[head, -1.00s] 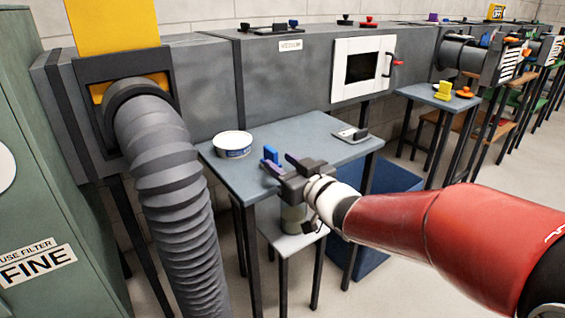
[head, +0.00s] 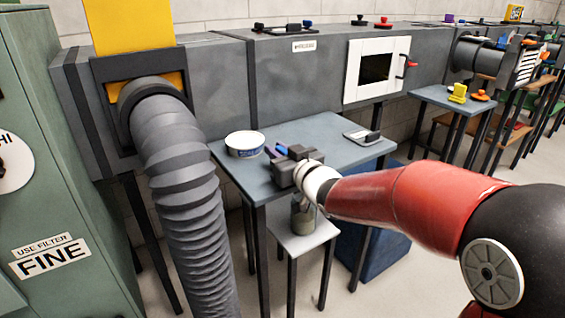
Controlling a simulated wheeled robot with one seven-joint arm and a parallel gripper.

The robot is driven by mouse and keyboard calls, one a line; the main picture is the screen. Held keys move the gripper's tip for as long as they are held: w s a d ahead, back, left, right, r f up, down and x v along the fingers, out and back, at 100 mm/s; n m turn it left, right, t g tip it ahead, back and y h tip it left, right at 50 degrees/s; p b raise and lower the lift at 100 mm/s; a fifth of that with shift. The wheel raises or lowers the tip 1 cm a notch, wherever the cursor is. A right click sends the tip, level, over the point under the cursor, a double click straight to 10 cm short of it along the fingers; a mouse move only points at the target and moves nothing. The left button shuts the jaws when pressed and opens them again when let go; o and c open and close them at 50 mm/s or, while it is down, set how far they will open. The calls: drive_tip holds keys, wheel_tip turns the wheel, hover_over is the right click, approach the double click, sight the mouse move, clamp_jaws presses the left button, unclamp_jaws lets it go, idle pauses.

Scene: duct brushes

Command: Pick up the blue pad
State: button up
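The blue pad (head: 281,139) is a small upright blue piece at the blue-grey table (head: 235,177), just right of the white tub. My gripper (head: 275,151) reaches in from the right, with its purple-looking fingers at the pad. The fingers and gripper body hide the pad's lower part. I cannot tell whether the fingers have closed on it or only stand beside it, nor whether it touches the table top.
A white tub (head: 245,144) stands close left of my gripper. A grey plate with a dark handle (head: 367,136) lies at the table's right. A ribbed hose (head: 180,180) hangs at the left. A low stool (head: 305,236) stands below.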

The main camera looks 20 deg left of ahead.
clamp_jaws()
drive_tip(key=shift+r, duration=0.1)
